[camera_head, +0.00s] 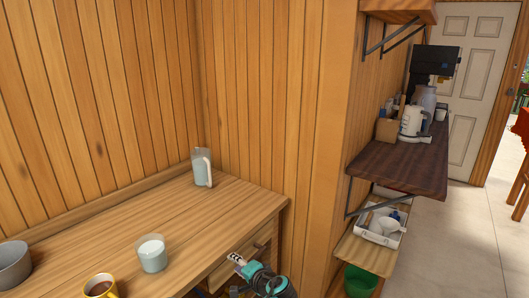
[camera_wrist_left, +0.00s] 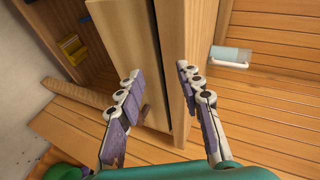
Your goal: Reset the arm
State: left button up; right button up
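My left gripper (camera_head: 237,259) is at the front edge of the wooden table (camera_head: 205,222), by the drawer front (camera_head: 228,268), at the bottom of the head view. In the left wrist view its two padded fingers (camera_wrist_left: 158,82) are spread apart with nothing held between them. The drawer front (camera_wrist_left: 124,45) and the table edge (camera_wrist_left: 174,60) lie beyond the fingers, with a dark gap between them. I cannot tell whether the fingers touch the wood. My right gripper is in neither view.
On the table stand a clear pitcher (camera_head: 202,168), a glass of white contents (camera_head: 152,254), a yellow mug (camera_head: 100,287) and a grey bowl (camera_head: 13,264). A dark shelf (camera_head: 405,160) holds a white kettle (camera_head: 411,122). Below are a white tray (camera_head: 374,235) and green bin (camera_head: 360,281).

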pick_arm(q)
jog(key=s+a+r+n+g+h, duration=0.4)
jog(key=s+a, duration=0.5)
jog(key=s, duration=0.5)
jog(key=s+n+h, duration=0.3)
jog(key=s+n, duration=0.1)
jog(key=s, duration=1.2)
jog(key=shift+s+t+h, duration=0.25)
jog(key=shift+t+h, duration=0.05)
jog(key=shift+h, duration=0.1)
jog(key=shift+f, duration=0.1)
